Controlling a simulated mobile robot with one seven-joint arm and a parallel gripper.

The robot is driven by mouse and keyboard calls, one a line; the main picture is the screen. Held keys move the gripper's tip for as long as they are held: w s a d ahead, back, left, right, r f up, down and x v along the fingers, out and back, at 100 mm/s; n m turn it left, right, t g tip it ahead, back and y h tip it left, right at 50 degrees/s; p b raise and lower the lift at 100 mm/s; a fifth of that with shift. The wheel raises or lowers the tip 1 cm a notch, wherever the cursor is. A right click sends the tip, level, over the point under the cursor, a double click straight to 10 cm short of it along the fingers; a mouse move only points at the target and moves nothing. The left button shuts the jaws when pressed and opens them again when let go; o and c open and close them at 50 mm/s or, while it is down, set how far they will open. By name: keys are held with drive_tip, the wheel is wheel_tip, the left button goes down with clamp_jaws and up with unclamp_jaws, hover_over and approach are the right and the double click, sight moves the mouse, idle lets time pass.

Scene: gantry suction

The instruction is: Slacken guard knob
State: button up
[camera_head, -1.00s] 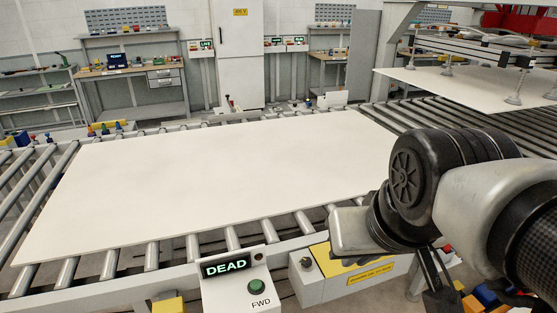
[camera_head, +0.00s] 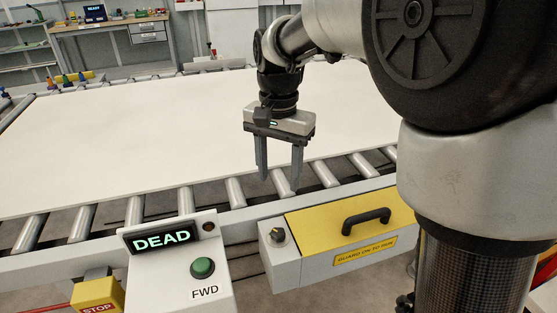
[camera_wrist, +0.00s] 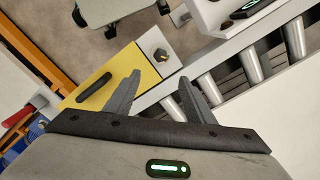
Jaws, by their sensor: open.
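The guard knob (camera_head: 278,236) is a small dark-and-metal knob on the grey-white end plate left of the yellow guard (camera_head: 330,214). In the wrist view the knob (camera_wrist: 160,55) shows beyond the fingertips, between them and apart from them. My gripper (camera_head: 279,182) is open and empty, fingers pointing down, above the rollers at the conveyor's near edge. It is above and a little behind the knob in the head view. It also shows in the wrist view (camera_wrist: 160,78). The guard has a black handle (camera_head: 366,221) and a "GUARD ON TO RUN" label.
A control box (camera_head: 177,265) reading "DEAD" with a green FWD button (camera_head: 202,267) stands left of the guard. A yellow STOP box (camera_head: 98,294) is further left. A large white sheet (camera_head: 120,130) lies on the rollers behind my gripper.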

sight(278, 232)
wheel_tip(278, 232, down, 17)
drive_tip(key=b, duration=0.4)
drive_tip(key=shift+s+f+b, duration=0.1)
drive_tip(key=shift+f+b, duration=0.05)
drive_tip(key=shift+b, duration=0.25)
drive_tip(key=c, duration=1.1)
drive_tip(key=shift+o, duration=0.2)
drive_tip(key=shift+n, duration=0.3)
drive_tip(key=n+p, duration=0.2)
drive_tip(key=n, duration=0.1)
drive_tip(key=shift+a+n+p, duration=0.1)
drive_tip(key=shift+n+p, duration=0.6)
drive_tip(key=shift+n, duration=1.1)
